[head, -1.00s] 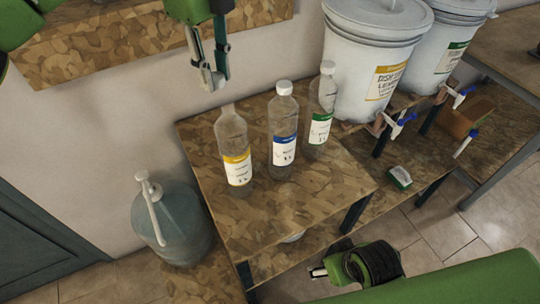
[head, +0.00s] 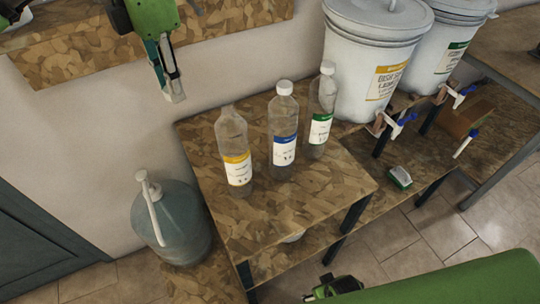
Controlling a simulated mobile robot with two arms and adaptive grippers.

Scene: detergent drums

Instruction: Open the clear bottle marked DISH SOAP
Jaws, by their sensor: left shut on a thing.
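A clear bottle with a yellow-topped label (head: 234,150) stands upright at the left of the table. Its neck is bare, with no white cap on it. A clear bottle with a blue label (head: 284,130) and one with a green label (head: 321,105) stand to its right, both with white caps. The small print on the bottles is too small to read. My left gripper (head: 175,90) is up and left of the bottles, apart from them, shut on a small pale thing that looks like a cap. My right gripper (head: 316,291) is low at the bottom; its jaws are unclear.
Two white drums with taps (head: 368,65) (head: 445,45) stand behind at the right; the nearer has a yellow label reading DISH SOAP. A bluish pump jug (head: 172,225) stands left of the table. A green-and-white brush (head: 400,178) lies on the lower shelf. The table front (head: 290,215) is clear.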

